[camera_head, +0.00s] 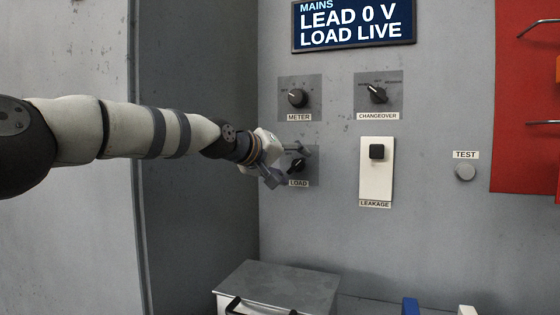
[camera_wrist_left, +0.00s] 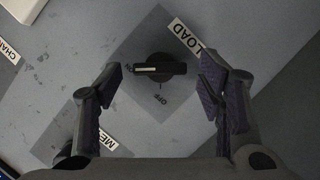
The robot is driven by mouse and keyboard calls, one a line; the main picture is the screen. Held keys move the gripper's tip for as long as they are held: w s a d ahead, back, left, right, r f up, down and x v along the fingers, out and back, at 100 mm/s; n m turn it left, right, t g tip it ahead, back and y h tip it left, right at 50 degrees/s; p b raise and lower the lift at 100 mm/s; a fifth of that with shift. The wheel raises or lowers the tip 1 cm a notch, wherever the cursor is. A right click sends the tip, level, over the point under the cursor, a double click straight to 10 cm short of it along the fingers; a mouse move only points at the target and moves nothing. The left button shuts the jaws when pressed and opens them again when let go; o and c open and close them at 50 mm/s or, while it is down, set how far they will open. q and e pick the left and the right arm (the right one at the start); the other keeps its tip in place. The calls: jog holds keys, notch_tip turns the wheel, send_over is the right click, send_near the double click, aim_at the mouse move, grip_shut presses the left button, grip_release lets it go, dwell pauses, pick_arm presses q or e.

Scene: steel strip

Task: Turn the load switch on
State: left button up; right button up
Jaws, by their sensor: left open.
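The load switch is a black rotary knob (camera_head: 297,165) on a dark plate above the LOAD label (camera_head: 298,183) in the head view. It also shows in the left wrist view (camera_wrist_left: 160,67), between the fingers. My left gripper (camera_head: 286,165) is open at the knob, one finger on each side; the wrist view shows gaps between the fingers (camera_wrist_left: 160,82) and the knob. My right gripper is out of view.
The display (camera_head: 352,25) reads MAINS, LEAD 0 V, LOAD LIVE. The METER knob (camera_head: 298,98) is just above, with the CHANGEOVER knob (camera_head: 377,94) to its right. The LEAKAGE unit (camera_head: 376,170) and TEST button (camera_head: 465,172) are farther right. A grey-lidded box (camera_head: 280,285) stands below.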

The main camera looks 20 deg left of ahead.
pick_arm(q)
jog(key=v, duration=1.1)
